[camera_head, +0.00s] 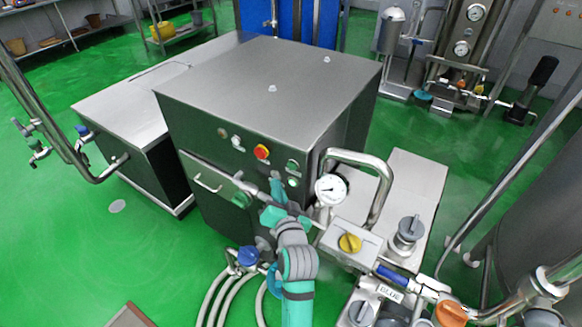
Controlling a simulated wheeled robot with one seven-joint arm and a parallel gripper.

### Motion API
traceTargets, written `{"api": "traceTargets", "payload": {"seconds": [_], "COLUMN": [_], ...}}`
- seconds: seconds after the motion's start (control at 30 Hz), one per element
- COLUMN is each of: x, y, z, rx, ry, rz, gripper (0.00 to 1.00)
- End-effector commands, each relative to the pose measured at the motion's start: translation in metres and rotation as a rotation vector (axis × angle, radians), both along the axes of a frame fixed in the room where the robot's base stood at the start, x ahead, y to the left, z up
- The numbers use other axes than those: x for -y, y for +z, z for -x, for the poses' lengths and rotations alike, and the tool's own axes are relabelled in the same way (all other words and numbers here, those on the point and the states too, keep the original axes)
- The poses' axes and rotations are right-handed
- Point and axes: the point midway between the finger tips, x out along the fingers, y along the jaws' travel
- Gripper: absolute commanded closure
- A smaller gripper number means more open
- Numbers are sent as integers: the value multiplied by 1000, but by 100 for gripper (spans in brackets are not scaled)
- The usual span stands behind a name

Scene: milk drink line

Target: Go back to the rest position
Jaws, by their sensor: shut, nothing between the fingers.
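My teal and grey arm rises from the bottom middle of the head view. My gripper (248,188) is small at its far end, in front of the control panel of a steel cabinet (270,85). It looks shut and holds nothing that I can see. The fingertips are hard to make out against the panel. I cannot tell whether they touch it.
A pressure gauge (332,189), a bent steel pipe (378,185) and a yellow knob (350,243) stand close right of my arm. A blue valve (248,257) and hoses (215,297) lie to its left. Green floor (130,250) is open at far left.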

Motion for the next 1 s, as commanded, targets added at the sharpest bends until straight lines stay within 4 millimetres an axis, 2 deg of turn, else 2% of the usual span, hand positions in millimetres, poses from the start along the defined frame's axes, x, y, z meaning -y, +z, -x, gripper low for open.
{"api": "traceTargets", "payload": {"seconds": [0.33, 0.47, 0.57, 0.7, 1.0], "x": [0, 1, 2, 4, 7], "y": [-2, -18, -41, -76, -127], "z": [1, 14, 36, 77, 172], "rx": [0, -7, -14, -21, -35], "ry": [-1, -10, -26, -51, -88], "rz": [1, 14, 39, 89, 211], "gripper": [100, 100, 100, 100, 100]}}
